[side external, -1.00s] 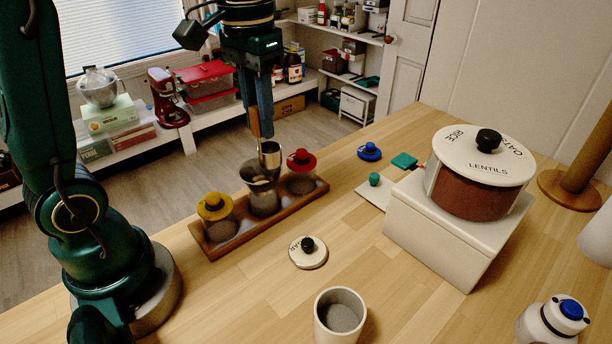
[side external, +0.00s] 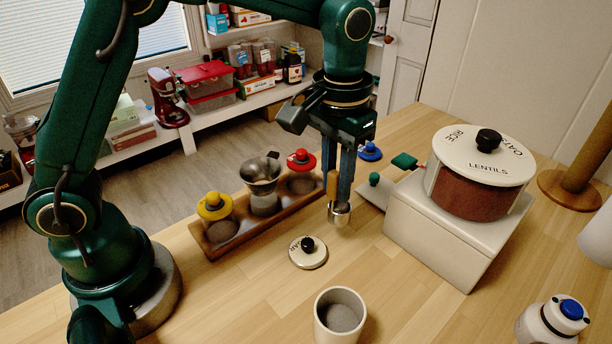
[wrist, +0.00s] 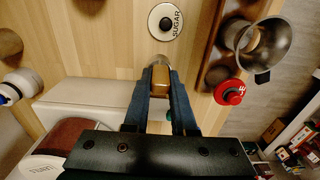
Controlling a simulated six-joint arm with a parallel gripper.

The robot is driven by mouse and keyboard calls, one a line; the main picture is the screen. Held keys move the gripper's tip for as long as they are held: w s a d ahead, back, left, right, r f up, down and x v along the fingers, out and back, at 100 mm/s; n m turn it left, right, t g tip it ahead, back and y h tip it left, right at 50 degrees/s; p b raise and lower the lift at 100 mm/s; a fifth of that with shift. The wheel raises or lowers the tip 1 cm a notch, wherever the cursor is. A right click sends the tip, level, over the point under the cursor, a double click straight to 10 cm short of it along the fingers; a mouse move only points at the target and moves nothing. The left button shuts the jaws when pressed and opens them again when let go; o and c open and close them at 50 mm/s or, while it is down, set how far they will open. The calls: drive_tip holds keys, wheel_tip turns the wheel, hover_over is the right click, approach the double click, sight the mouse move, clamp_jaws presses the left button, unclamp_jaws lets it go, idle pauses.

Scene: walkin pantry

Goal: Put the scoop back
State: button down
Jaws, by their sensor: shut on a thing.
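The scoop (side external: 339,216) has a metal cup and a wooden handle. My gripper (side external: 340,187) is shut on the handle, and the cup hangs below the fingertips, over the table between the wooden rack and the white box. In the wrist view the scoop's wooden handle (wrist: 160,82) sits between my two blue-grey fingers, with part of the metal cup showing beyond. A white canister (side external: 340,318) with grey contents stands open at the front. A round lid marked SUGAR (side external: 308,252) with a black knob lies on the table behind it; it also shows in the wrist view (wrist: 165,21).
A wooden rack (side external: 250,235) holds jars with yellow and red lids and a metal funnel (side external: 261,174). A white box (side external: 440,235) carries a lidded round container (side external: 470,185) at right. A blue-topped white jar (side external: 553,320) stands at front right. Bare table lies between the lid and the box.

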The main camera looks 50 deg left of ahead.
sight(333, 221)
drive_tip(key=shift+f, duration=2.15)
drive_tip(key=c, duration=0.7)
unclamp_jaws()
drive_tip(key=shift+f, duration=0.15)
drive_tip(key=shift+c, duration=0.2)
